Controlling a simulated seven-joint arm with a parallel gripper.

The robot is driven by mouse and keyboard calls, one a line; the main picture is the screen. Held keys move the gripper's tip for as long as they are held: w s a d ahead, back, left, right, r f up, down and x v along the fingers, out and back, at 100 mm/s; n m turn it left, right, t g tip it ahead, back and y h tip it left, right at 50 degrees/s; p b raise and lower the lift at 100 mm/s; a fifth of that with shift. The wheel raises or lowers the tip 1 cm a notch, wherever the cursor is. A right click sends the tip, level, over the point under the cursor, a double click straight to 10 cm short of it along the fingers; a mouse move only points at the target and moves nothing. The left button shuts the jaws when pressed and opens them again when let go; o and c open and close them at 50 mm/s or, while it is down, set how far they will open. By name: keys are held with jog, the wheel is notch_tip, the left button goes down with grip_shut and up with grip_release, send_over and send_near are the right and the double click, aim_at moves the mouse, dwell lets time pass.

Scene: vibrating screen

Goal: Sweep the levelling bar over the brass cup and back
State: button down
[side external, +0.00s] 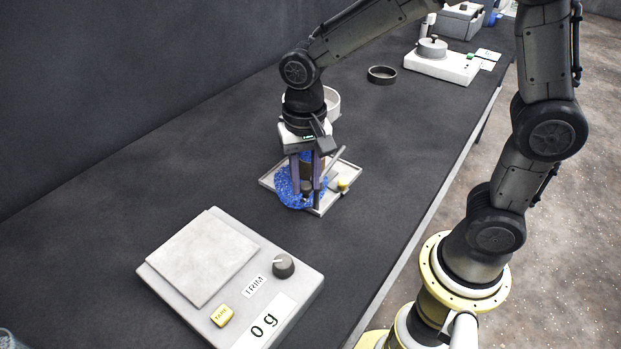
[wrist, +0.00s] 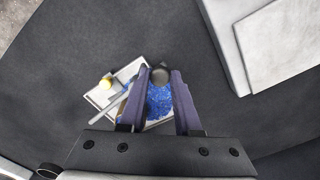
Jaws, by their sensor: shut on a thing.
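My gripper (side external: 306,196) is low over a shallow light-grey tray (side external: 267,181) with blue granules (side external: 287,193). In the wrist view, its fingers (wrist: 160,78) are closed around a dark rounded grip, which I take to be the levelling bar's (wrist: 160,75). A pale grey rod (wrist: 113,103) slants beside the left finger; whether it joins the grip is unclear. A small yellow round piece (wrist: 106,82) is at the tray's edge and also shows in the side view (side external: 343,183). The brass cup cannot be clearly made out; fingers and granules cover the middle.
A balance (side external: 300,303) reading 0 g, with a square pan (side external: 205,257) and a dark knob (side external: 283,265), stands in front. A pale round vessel (side external: 332,102) is behind my gripper. A dark ring (side external: 382,75) lies farther back. Bare bench lies left of the tray.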

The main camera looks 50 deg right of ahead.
jog(key=shift+w+r+m, duration=0.1)
jog(key=shift+w+m, duration=0.25)
jog(key=shift+m, duration=0.35)
jog(key=shift+w, duration=0.1)
jog(key=c, duration=0.6)
grip_release()
notch_tip(320, 180, up, 14)
